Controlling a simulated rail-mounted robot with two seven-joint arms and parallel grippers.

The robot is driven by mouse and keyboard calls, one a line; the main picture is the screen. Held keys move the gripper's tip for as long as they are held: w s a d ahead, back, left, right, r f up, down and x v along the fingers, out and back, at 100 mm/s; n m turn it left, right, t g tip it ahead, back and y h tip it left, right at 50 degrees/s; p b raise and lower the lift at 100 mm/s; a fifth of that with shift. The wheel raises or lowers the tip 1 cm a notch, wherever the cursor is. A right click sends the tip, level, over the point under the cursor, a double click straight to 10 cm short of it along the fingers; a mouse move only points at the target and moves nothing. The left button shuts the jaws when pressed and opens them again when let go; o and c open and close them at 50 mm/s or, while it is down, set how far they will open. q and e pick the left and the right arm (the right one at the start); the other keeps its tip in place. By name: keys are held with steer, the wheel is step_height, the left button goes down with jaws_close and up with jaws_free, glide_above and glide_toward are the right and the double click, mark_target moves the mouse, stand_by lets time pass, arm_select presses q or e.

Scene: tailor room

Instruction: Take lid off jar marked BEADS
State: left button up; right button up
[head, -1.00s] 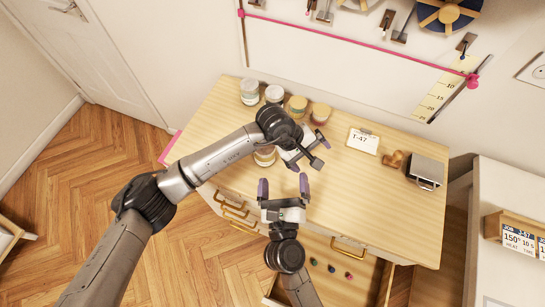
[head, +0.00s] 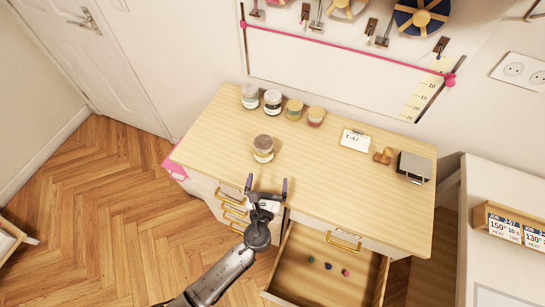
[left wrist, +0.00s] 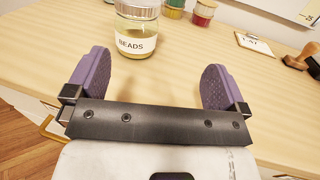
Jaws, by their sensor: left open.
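The jar marked BEADS (head: 263,148) stands upright on the wooden desk, near its front left part. In the left wrist view the jar (left wrist: 136,40) shows its BEADS label, facing me, but its top is cut off. In the head view its top looks brownish; I cannot tell the lid clearly. My left gripper (head: 266,184) is open and empty at the desk's front edge, a little short of the jar. In the left wrist view its purple fingers (left wrist: 160,80) are spread wide, with the jar beyond them. My right gripper is not in view.
Several other jars (head: 272,101) stand in a row at the desk's back left. A T-47 card (head: 355,140), a wooden stamp (head: 383,156) and a grey box (head: 413,167) are to the right. An open drawer (head: 328,280) juts out below the desk front. The middle desk is clear.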

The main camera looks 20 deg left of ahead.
mark_target(263, 156)
arm_select(q)
steer(key=shift+s+a+f+n+g+y, duration=0.35)
steer(key=shift+a+f+n+y, duration=0.3)
steer(key=shift+a, duration=0.25)
steer(key=shift+y, duration=0.25)
steer(key=x, duration=0.6)
steer(key=shift+w+a+b, duration=0.1)
steer(key=shift+w+b, duration=0.2)
steer(key=shift+b+x, duration=0.45)
steer(key=shift+x, duration=2.9)
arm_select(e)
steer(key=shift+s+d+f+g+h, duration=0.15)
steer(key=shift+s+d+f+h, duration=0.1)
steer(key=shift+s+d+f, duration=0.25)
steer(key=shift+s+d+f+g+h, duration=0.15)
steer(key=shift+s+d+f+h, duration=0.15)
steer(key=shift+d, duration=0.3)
arm_select(q)
steer(key=shift+c, duration=0.3)
steer(key=c, duration=1)
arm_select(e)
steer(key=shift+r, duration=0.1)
